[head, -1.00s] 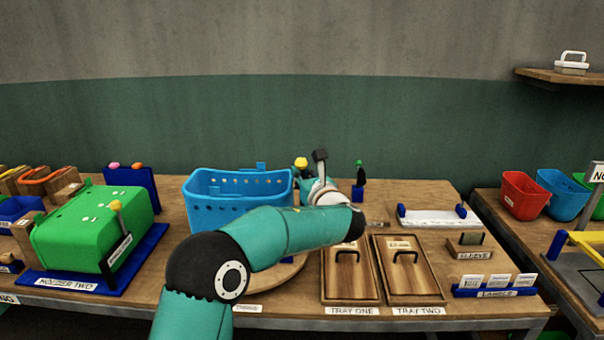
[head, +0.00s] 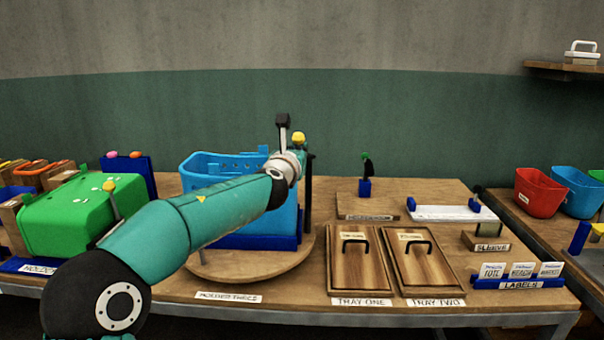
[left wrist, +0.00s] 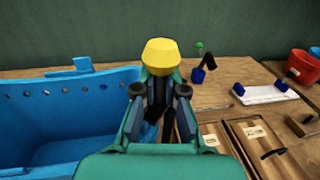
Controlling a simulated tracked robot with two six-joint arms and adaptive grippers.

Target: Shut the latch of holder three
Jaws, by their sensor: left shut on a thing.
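Holder three is a blue basket (head: 245,228) with holes along its rim, on a round wooden base behind its label (head: 228,297). Its latch lever, topped by a yellow knob (head: 299,137), stands at the basket's right side. My left gripper (head: 300,151) is at this lever, its arm crossing in front of the basket. In the left wrist view the gripper (left wrist: 160,92) is shut on the lever just below the yellow knob (left wrist: 160,56). Much of the lever is hidden by the fingers. My right gripper is not in view.
Tray one (head: 356,268) and tray two (head: 422,262) lie to the right. A blue post with a dark, green-tipped lever (head: 365,186) stands behind them. A green box (head: 80,215) stands at left. A labels rack (head: 519,284) is at front right.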

